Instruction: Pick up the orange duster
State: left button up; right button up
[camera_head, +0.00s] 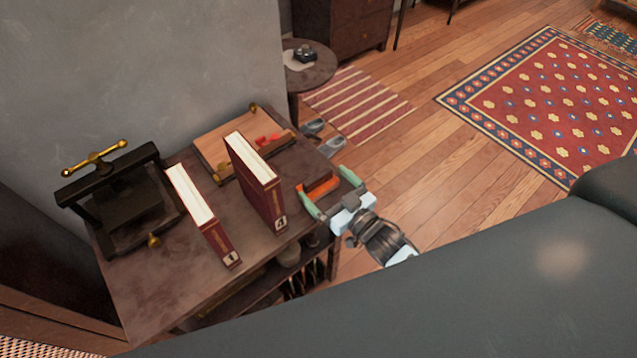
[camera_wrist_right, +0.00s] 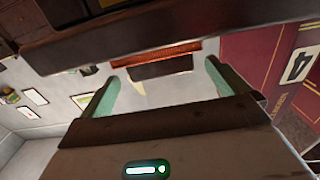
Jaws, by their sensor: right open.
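The orange duster (camera_head: 321,188), an orange-red block with a darker part, lies at the right end of the dark table, beside the book marked 4. In the right wrist view the duster (camera_wrist_right: 165,46) shows as an orange strip with a dark block against it. My right gripper (camera_head: 322,179) is open, its two green fingers reaching in from the right, one on each side of the duster in the head view. In the wrist view the fingers (camera_wrist_right: 162,72) also stand to either side of it. I cannot tell whether they touch it. My left gripper is not in view.
The upright book marked 4 (camera_head: 254,181) stands close to the left of my fingers. Another book marked 1 (camera_head: 203,216), a black press (camera_head: 118,196) and a wooden tray (camera_head: 212,149) with red pieces share the table (camera_head: 165,290). Open floor lies to the right.

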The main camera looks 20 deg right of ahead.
aim_at(320, 180)
jog(key=x, duration=0.3)
jog(key=shift+w+a+r, duration=0.15)
jog(key=shift+w, duration=0.1)
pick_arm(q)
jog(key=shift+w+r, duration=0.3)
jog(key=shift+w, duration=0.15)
pick_arm(e)
jog(key=c, duration=1)
notch_tip(320, 180, up, 10)
jog(key=shift+r+p, duration=0.1)
jog(key=shift+p, duration=0.75)
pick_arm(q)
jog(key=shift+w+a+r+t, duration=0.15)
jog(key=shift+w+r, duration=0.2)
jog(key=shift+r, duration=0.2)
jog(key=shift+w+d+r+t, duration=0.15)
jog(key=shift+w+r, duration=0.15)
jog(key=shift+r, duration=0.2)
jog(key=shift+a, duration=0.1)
pick_arm(e)
jog(key=o, duration=0.4)
jog(key=c, duration=0.3)
